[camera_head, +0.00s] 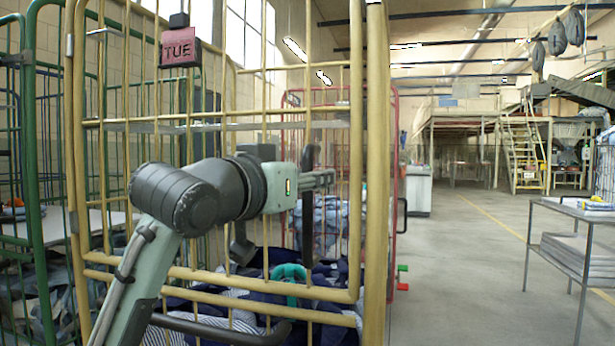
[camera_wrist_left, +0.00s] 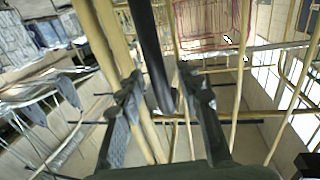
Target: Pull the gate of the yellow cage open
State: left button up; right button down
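The yellow cage (camera_head: 377,230) stands close in front of me. Its barred gate (camera_head: 200,274) fills the left half of the head view, and its right edge lies beside the thick yellow post. A black upright handle (camera_head: 308,225) is at the gate's right part. My left gripper (camera_head: 322,180) is at the handle. In the left wrist view, the black handle (camera_wrist_left: 149,45) passes between the two fingers of the left gripper (camera_wrist_left: 160,85), which stand apart with gaps visible beside it. My right gripper is in neither view.
A pink TUE tag (camera_head: 179,48) hangs on the gate. Blue and striped bags (camera_head: 225,318) lie in the cage. A green cage (camera_head: 34,200) stands at left and a red one (camera_head: 394,180) behind. A grey table (camera_head: 575,211) stands at right; the floor (camera_head: 460,260) between is clear.

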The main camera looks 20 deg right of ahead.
pick_arm(q)
jog(key=shift+c, duration=0.5)
grip_shut()
jog(key=shift+s+a, duration=0.1)
